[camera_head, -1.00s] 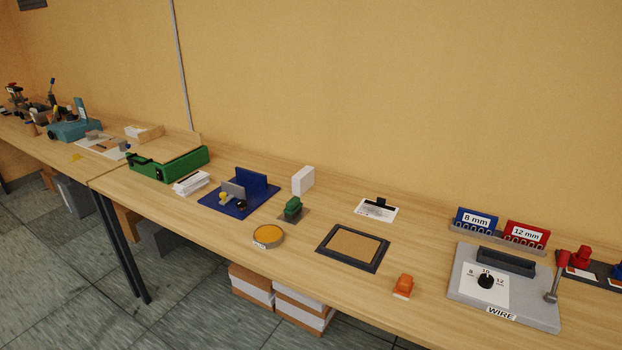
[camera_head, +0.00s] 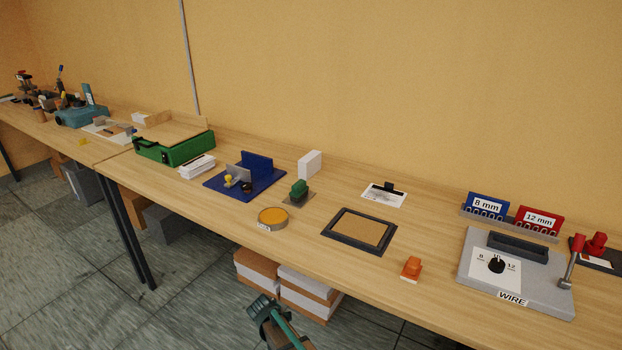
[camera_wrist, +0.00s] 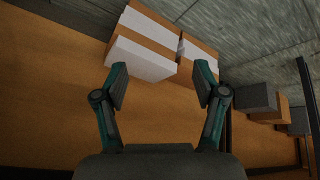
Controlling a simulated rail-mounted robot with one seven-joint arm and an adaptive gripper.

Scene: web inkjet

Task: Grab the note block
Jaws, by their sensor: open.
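A plain white upright block (camera_head: 310,163) stands at the back of the table near the wall. A low white stack of sheets with a dark strip (camera_head: 197,166) lies beside the green machine. Either could be the note block; I cannot tell which. My gripper (camera_head: 270,307) shows at the bottom of the head view, in front of the table and apart from both. In the wrist view my gripper (camera_wrist: 161,82) is open and empty, its two teal-and-dark fingers spread. Neither white item on the tabletop is recognisable in the wrist view.
On the table (camera_head: 235,225) are a blue fixture (camera_head: 258,165), a green stamp (camera_head: 299,190), a round orange pad (camera_head: 272,218), a dark-framed pad (camera_head: 358,231), an orange piece (camera_head: 411,268) and a grey wire station (camera_head: 475,285). Boxes with white stacks (camera_head: 303,287) sit below the table.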

